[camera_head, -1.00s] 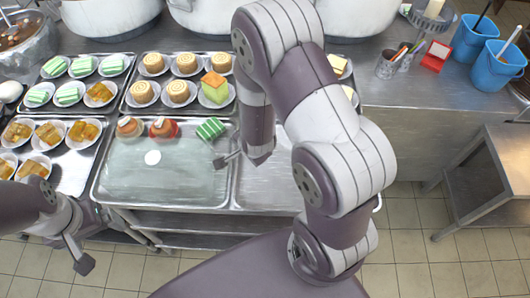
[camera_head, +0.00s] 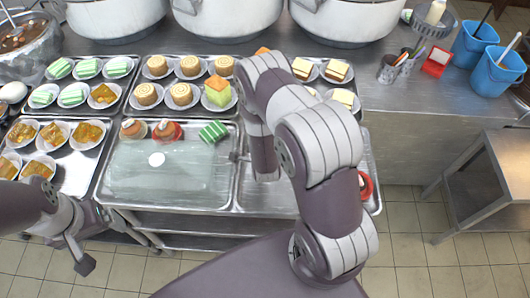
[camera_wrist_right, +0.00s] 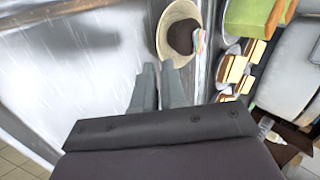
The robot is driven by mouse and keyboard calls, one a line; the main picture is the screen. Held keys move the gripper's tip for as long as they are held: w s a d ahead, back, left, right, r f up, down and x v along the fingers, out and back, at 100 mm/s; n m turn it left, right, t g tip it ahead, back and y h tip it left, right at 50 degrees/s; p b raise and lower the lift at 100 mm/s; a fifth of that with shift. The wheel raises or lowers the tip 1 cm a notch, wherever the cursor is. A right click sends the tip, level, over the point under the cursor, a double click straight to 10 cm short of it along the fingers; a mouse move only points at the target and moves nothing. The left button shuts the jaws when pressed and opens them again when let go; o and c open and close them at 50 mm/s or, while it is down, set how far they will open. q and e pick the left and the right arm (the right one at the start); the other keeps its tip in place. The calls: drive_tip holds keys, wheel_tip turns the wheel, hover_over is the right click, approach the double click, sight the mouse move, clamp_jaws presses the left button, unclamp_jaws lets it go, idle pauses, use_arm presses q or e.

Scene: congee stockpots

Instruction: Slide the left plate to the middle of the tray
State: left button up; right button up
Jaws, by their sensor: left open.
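The front middle metal tray (camera_head: 120,200) holds a plate with a brown round pastry (camera_head: 132,129) at the left. A red plate with a pastry (camera_head: 166,132) sits beside it, then a green striped cake (camera_head: 213,132). My left gripper (camera_head: 80,258) is open and empty in front of the trays, lower left. My right gripper (camera_head: 236,157) is by the tray's right edge. In the right wrist view its fingers (camera_wrist_right: 158,82) show a narrow, empty gap, short of a pale plate (camera_wrist_right: 179,35) with a dark round item.
Trays of cakes (camera_head: 180,92) stand behind, and another cake tray (camera_head: 75,170) lies at the left. The tray to the right (camera_head: 375,200) holds a red-plated item (camera_head: 365,185), partly hidden by my right arm. Large pots (camera_head: 230,20) line the back.

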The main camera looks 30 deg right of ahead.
drive_tip(key=x, duration=0.6)
drive_tip(key=shift+w+d+f, duration=0.1)
drive_tip(key=shift+f, duration=0.1)
clamp_jaws()
